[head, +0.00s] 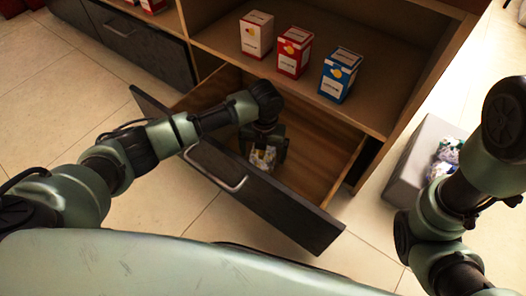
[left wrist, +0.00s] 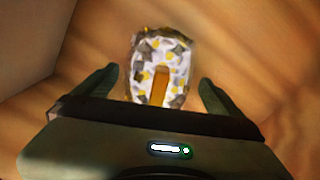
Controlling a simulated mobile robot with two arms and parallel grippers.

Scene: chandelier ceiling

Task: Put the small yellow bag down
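The small bag (left wrist: 160,68) is white with yellow and grey patches, a gold top edge and an orange-brown stripe. It lies on the wooden floor of the open drawer, and it also shows in the head view (head: 262,158). My left gripper (head: 264,150) reaches down into the drawer over the bag. In the left wrist view its two fingers (left wrist: 158,90) stand apart on either side of the bag, with a gap on both sides. The bag's near end is hidden behind the gripper body. My right arm is at the right of the head view; its gripper does not show.
The drawer's dark front (head: 285,215) with a metal handle stands between my base and the bag. Red-and-white (head: 257,34), red (head: 294,52) and blue (head: 340,75) boxes stand on the shelf above. A grey bin (head: 408,165) with patterned items is at the right.

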